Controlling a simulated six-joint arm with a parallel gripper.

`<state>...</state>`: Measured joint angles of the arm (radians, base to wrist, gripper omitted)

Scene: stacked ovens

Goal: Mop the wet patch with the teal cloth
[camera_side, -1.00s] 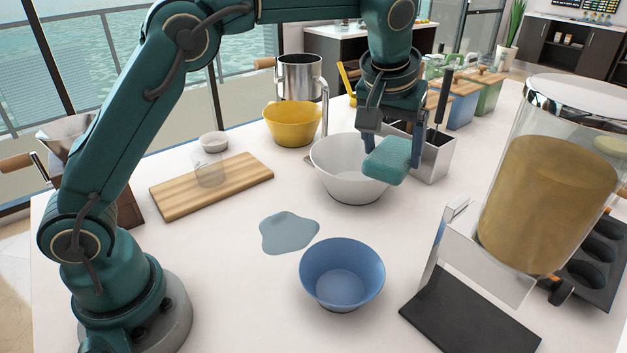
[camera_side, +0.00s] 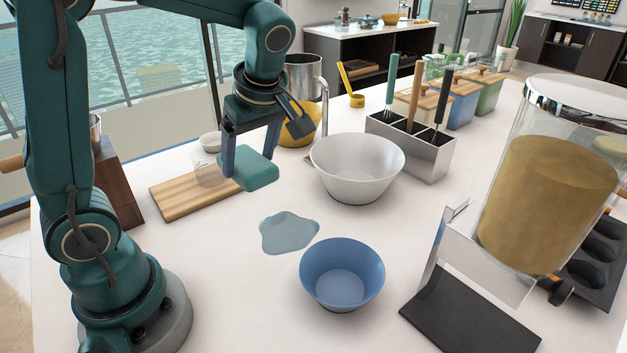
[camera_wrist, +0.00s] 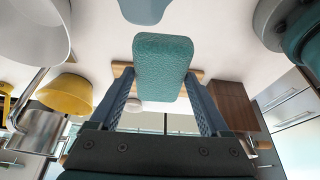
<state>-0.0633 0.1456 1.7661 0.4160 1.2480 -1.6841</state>
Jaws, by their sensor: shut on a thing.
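The teal cloth (camera_side: 254,170) is a thick folded pad, held between the two fingers of my gripper (camera_side: 242,168). In the wrist view the cloth (camera_wrist: 163,65) fills the space between the fingers. In the side view my gripper and the cloth appear above the right end of the wooden board, up and left of the wet patch. The wet patch (camera_side: 288,233) is a flat grey-blue puddle on the white counter, uncovered. In the wrist view it shows at the top edge (camera_wrist: 145,10), just beyond the cloth.
A blue bowl (camera_side: 342,274) stands in front of the patch and a white bowl (camera_side: 357,168) behind it to the right. A wooden board (camera_side: 180,205) with a glass lies left. A yellow bowl (camera_side: 298,132) and a utensil holder (camera_side: 413,150) are farther back. Counter left of the patch is clear.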

